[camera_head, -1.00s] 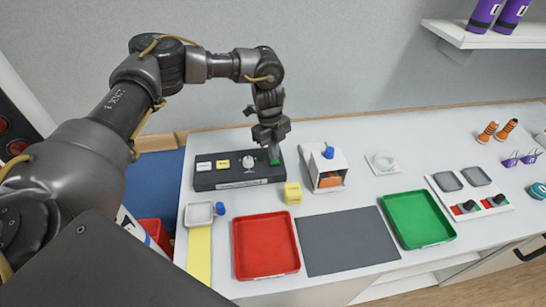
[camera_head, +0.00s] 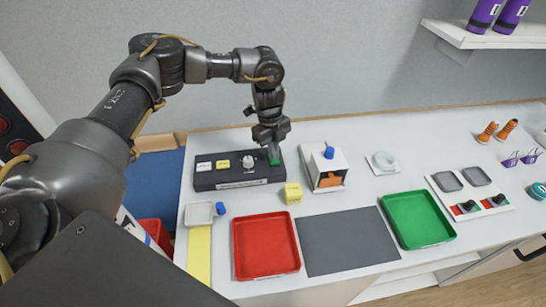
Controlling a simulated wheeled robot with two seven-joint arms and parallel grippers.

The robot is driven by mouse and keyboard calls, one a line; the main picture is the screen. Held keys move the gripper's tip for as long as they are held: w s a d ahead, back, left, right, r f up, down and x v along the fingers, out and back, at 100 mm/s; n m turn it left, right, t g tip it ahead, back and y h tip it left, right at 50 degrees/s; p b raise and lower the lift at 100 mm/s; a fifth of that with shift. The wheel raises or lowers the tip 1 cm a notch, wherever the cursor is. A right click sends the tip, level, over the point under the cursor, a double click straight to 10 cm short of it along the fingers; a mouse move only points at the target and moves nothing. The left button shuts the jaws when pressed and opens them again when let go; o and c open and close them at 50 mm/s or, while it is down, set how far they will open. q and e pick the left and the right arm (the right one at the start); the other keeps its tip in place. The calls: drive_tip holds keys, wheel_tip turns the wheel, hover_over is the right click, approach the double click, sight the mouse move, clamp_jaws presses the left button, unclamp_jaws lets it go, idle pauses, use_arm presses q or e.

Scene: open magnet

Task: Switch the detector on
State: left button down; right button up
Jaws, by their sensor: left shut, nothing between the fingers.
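A dark control box (camera_head: 233,185) stands at the back left of the white table. Its top carries a white button (camera_head: 204,166), a yellow button (camera_head: 223,164), a round light-coloured knob (camera_head: 248,161) and a green switch (camera_head: 274,155) at the right end. My left gripper (camera_head: 271,142) is shut and empty, pointing down right at the green switch. Its fingertips hide part of the switch, so I cannot tell whether they touch it. A white box (camera_head: 323,160) with a blue knob on top and an orange piece in its front stands to the right. My right gripper is not in view.
A yellow block (camera_head: 293,193), a red tray (camera_head: 236,248), a grey mat (camera_head: 346,241) and a green tray (camera_head: 446,233) lie in front. A white ring-shaped thing (camera_head: 383,161) lies right of the white box. A panel with knobs (camera_head: 482,213) is farther right.

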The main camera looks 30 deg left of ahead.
use_arm(q)
drive_tip(key=shift+f, duration=0.25)
idle(0.4)
drive_tip(key=shift+f+b, duration=0.5)
drive_tip(key=shift+f, duration=0.1)
idle(0.4)
wheel_tip(320, 180, up, 6)
drive_tip(key=p, duration=0.4)
drive_tip(key=shift+f+p, duration=0.25)
drive_tip(key=shift+p, duration=0.1)
drive_tip(key=shift+r+p, duration=0.65)
drive_tip(key=shift+r, duration=0.15)
drive_tip(key=shift+f, duration=0.1)
